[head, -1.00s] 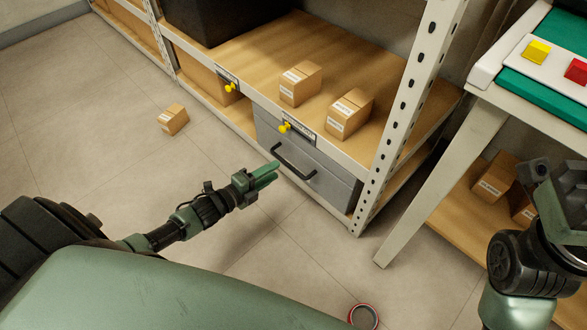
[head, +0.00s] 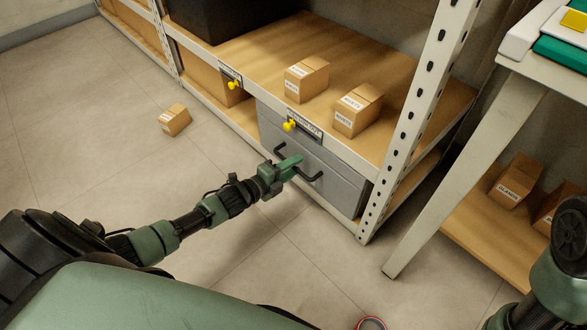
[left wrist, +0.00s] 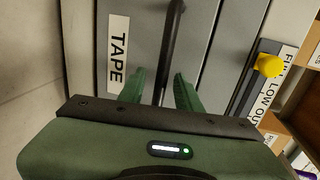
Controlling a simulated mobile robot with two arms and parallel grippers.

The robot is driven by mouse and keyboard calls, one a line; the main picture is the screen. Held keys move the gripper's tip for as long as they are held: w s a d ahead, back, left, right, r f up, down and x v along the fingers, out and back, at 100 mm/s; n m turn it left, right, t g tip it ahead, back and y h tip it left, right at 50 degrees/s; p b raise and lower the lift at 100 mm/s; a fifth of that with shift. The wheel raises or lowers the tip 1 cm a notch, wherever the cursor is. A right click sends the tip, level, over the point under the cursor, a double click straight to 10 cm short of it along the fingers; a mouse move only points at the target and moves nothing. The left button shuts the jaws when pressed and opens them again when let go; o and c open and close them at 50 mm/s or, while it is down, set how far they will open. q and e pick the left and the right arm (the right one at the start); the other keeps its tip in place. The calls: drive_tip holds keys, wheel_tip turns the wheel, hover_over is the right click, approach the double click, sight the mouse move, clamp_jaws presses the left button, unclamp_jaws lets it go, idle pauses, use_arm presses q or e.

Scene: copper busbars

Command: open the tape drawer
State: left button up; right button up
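The tape drawer (head: 345,184) is a grey front under the wooden shelf, and it looks shut. Its "TAPE" label (left wrist: 118,52) shows in the left wrist view. Its dark bar handle (head: 314,177) runs across the front; it also shows in the left wrist view (left wrist: 174,35). My left gripper (head: 290,165) is at the handle. In the left wrist view its green fingers (left wrist: 162,88) are apart, one on each side of the bar. Whether they touch it I cannot tell. Part of my right arm shows at the lower right, without its gripper fingers.
Yellow knobs (head: 290,125) stick out of the shelf edge above the drawer. Cartons (head: 357,111) stand on the shelf; another carton (head: 174,120) lies on the floor. A perforated post (head: 408,125) and a table leg (head: 465,180) stand to the right. A red ring (head: 370,323) lies on the floor.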

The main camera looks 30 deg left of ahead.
use_arm(q)
clamp_jaws()
idle(1.4)
